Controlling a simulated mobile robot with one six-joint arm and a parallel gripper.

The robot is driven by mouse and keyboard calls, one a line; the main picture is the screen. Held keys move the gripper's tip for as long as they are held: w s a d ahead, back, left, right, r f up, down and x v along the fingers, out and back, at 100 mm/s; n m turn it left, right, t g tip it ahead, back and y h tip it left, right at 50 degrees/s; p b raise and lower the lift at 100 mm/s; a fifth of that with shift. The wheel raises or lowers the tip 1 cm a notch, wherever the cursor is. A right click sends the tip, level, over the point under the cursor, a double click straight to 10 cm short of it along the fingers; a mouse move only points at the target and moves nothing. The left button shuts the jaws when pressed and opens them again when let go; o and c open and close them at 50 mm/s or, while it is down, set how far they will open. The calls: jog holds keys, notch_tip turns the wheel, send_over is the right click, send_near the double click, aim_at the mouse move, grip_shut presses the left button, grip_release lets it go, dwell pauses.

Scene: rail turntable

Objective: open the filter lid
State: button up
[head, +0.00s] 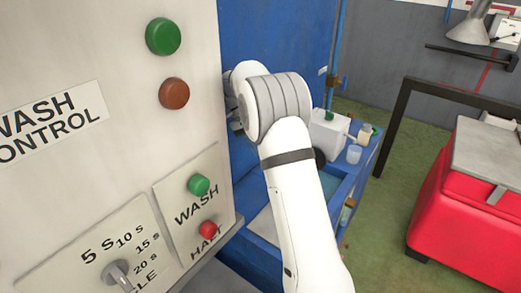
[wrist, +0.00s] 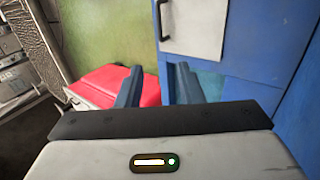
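In the wrist view my gripper (wrist: 158,72) has its two dark blue fingers apart, with nothing between them. A white panel with a black bar handle (wrist: 164,20) is on the blue cabinet (wrist: 262,50), above and right of the fingers. It may be the filter lid, but I cannot tell for sure. The panel looks shut, and the fingers look apart from the handle. In the head view my white arm reaches toward the blue machine, and my gripper is hidden behind the arm and the control cabinet.
The wash control cabinet (head: 90,40), with buttons and a knob, stands close on the left. A blue bench (head: 350,190) carries a white box (head: 328,137) and small jars (head: 354,155). A red box (head: 470,200) and a dark frame (head: 398,115) stand right. Green floor (head: 375,235) lies between.

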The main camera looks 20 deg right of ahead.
jog(key=s+a+r+n+t+y, duration=0.15)
jog(key=s+n+t, duration=0.3)
jog(key=s, duration=1.05)
jog(key=s+a+r+n+t+y, duration=0.1)
jog(key=s+a+n+t+y, duration=0.35)
jog(key=s, duration=1.05)
notch_tip(320, 180, up, 12)
jog(key=d+f+n+h+p, duration=0.1)
jog(key=d+h+p, duration=0.1)
jog(key=p, duration=0.6)
jog(key=w+d+f+m+g+y+b, duration=0.1)
jog(key=w+d+f+m+b, duration=0.3)
jog(key=f, duration=0.5)
jog(key=w+d+f+m+b, duration=0.3)
jog(key=w+d+f+b, duration=0.25)
jog(key=f, duration=0.35)
jog(key=w+d+f+m+g+y+b, duration=0.1)
jog(key=w+d+f+m+b, duration=0.2)
jog(key=w+d+f, duration=0.45)
jog(key=f, duration=0.3)
jog(key=a+f, duration=0.1)
jog(key=f, duration=0.2)
jog(key=s+a+f, duration=0.1)
jog(key=f, duration=0.2)
jog(key=shift+a+f, duration=0.15)
jog(key=shift+a, duration=0.1)
